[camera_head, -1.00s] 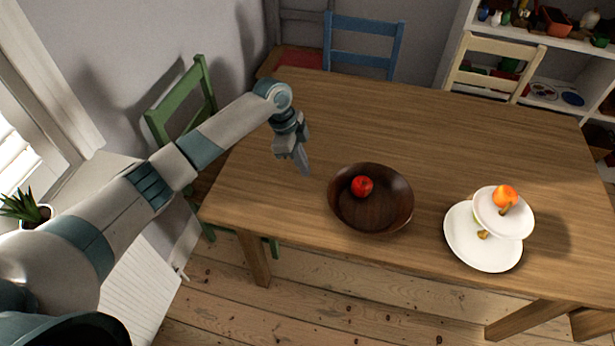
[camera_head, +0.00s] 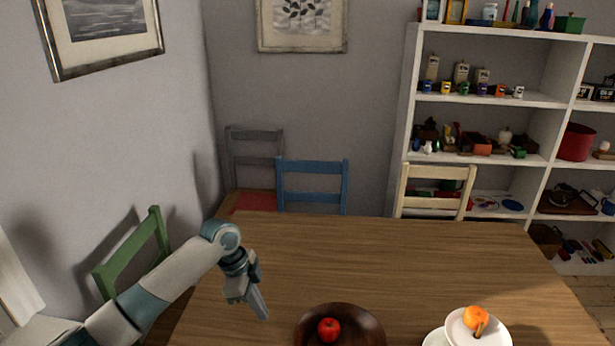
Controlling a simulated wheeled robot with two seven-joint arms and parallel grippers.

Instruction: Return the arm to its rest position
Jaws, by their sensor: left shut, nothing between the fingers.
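My left arm (camera_head: 165,290) comes in from the lower left over the near left part of the wooden table (camera_head: 400,260). Its left gripper (camera_head: 262,308) points down, shut and empty, to the left of the dark wooden bowl (camera_head: 368,322). A red apple (camera_head: 329,329) lies in the bowl. The bowl's near side is cut off by the picture's bottom edge. My right gripper is not in view.
A white stand (camera_head: 495,325) with an orange fruit (camera_head: 475,317) is on the table at the right. A green chair (camera_head: 135,258), a blue chair (camera_head: 312,182) and a cream chair (camera_head: 436,190) surround the table. A white shelf (camera_head: 408,100) stands behind. The table's middle is clear.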

